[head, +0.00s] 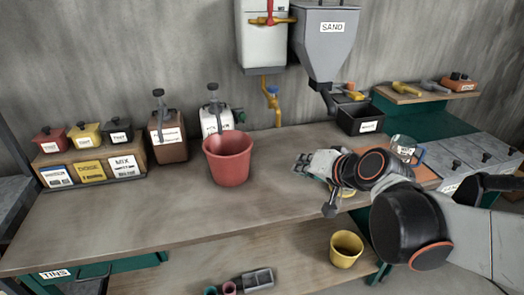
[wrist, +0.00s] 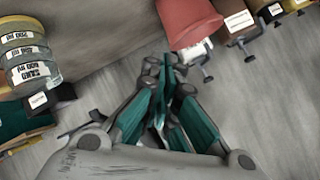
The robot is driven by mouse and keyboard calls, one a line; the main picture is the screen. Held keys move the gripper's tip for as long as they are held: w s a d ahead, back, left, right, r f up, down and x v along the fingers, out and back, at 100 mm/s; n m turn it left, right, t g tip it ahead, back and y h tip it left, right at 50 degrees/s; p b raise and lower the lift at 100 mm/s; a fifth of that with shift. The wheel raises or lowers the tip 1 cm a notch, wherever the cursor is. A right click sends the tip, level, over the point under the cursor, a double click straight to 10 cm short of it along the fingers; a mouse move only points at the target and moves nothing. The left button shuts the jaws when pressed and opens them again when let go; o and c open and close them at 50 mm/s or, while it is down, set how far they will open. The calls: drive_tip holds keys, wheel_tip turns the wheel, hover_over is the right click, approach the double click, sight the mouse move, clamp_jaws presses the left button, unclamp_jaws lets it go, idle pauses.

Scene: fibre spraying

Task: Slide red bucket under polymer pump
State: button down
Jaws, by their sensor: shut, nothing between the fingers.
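The red bucket (head: 228,160) stands upright on the workbench, in front of the white pump container (head: 216,122), whose label is partly hidden by the bucket. I take this container to be the polymer pump. A brown pump container (head: 168,135) stands to its left. My gripper (head: 318,165) is above the bench, to the right of the bucket and apart from it. In the wrist view my gripper (wrist: 172,65) is shut and empty, with its teal fingers together. The bucket (wrist: 190,18) shows upside down beyond the fingertips, cut off by the top edge.
Small lidded boxes (head: 85,137) stand at the bench's left end. A sand hopper (head: 330,45) hangs over a black bin (head: 360,118) at the back. A yellow bucket (head: 346,249) stands below the bench. The bench between bucket and gripper is clear.

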drive_tip(key=w+a+f+m+t+b, duration=0.1)
drive_tip(key=w+f+m+t, duration=0.1)
drive_tip(key=w+f, duration=0.3)
drive_tip(key=w+a+f+m+t+y+b, duration=0.1)
drive_tip(key=w+f+m+t+b, duration=0.1)
drive_tip(key=w+f+m, duration=0.2)
drive_tip(key=w+a+f+m+t+b, duration=0.1)
drive_tip(key=w+f+m+t, duration=0.1)
drive_tip(key=w+f+m, duration=0.2)
drive_tip(key=shift+w+a+f+y+b, duration=0.1)
drive_tip(key=shift+w+f, duration=0.3)
drive_tip(key=shift+w, duration=0.25)
drive_tip(key=shift+w+a+f+y+b, duration=0.1)
drive_tip(key=shift+w+f, duration=0.25)
drive_tip(key=shift+w, duration=0.25)
drive_tip(key=shift+w+a+f+y+b, duration=0.1)
drive_tip(key=shift+w+f, duration=0.3)
drive_tip(key=shift+w, duration=0.25)
drive_tip(key=p+x, duration=0.2)
drive_tip(key=x, duration=0.8)
drive_tip(key=shift+f, duration=0.1)
drive_tip(key=shift+s+a+b, duration=0.2)
drive_tip(key=shift+a+b, duration=0.05)
drive_tip(key=shift+a, duration=0.35)
drive_tip(key=shift+s+a+b, duration=0.15)
drive_tip(key=shift+a+b, duration=0.05)
drive_tip(key=shift+a, duration=0.45)
drive_tip(key=shift+s+a, duration=0.1)
drive_tip(key=shift+a, duration=0.55)
